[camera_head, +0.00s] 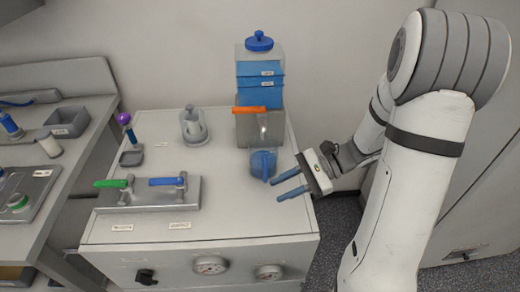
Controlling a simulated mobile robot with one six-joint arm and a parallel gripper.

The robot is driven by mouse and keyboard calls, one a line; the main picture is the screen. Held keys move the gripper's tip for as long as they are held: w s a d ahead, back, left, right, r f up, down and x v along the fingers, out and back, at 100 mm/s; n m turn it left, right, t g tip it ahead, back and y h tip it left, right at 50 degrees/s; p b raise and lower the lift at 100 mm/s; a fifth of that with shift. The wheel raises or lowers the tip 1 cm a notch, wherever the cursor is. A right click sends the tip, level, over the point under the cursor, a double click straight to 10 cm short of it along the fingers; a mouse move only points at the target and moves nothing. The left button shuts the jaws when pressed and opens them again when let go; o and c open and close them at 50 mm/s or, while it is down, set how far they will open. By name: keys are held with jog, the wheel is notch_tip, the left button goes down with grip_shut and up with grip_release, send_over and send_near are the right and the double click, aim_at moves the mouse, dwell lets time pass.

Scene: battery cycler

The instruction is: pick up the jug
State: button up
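The jug (263,164) looks like a small translucent blue vessel with a blue handle on its near side. It stands on the right part of the grey cabinet top (235,217), in front of a grey box. My gripper (282,187) is just to the right and front of the jug, its two blue fingers pointing left towards it. The fingers are apart with nothing seen between them. Whether a fingertip touches the jug's handle cannot be told.
Behind the jug stand a grey box with an orange handle (249,109) and a tall clear container with a blue lid (259,43). A clear jar (193,125) stands left. A fixture with green and blue levers (149,193) lies front left. The cabinet's front right top is bare.

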aim_at(266, 182)
jog(key=w+d+f+m+t+y, duration=0.1)
jog(key=w+m+t, duration=0.1)
jog(key=w+d+f+m+t+y, duration=0.1)
jog(key=w+f+m+t+y, duration=0.1)
jog(key=w+d+f+m+t+y, duration=0.1)
jog(key=w+m, duration=0.2)
jog(key=shift+d+f+t+b, duration=0.2)
jog(key=shift+d+t+b, duration=0.1)
jog(key=shift+d+t, duration=0.1)
jog(key=shift+w+a, duration=0.15)
jog(key=shift+a, duration=0.05)
jog(key=a, duration=0.2)
jog(key=w+a, duration=0.1)
jog(key=a, duration=0.4)
jog(key=shift+w+r+p, duration=0.1)
jog(key=shift+w+p, duration=0.05)
jog(key=shift+p, duration=0.25)
grip_shut()
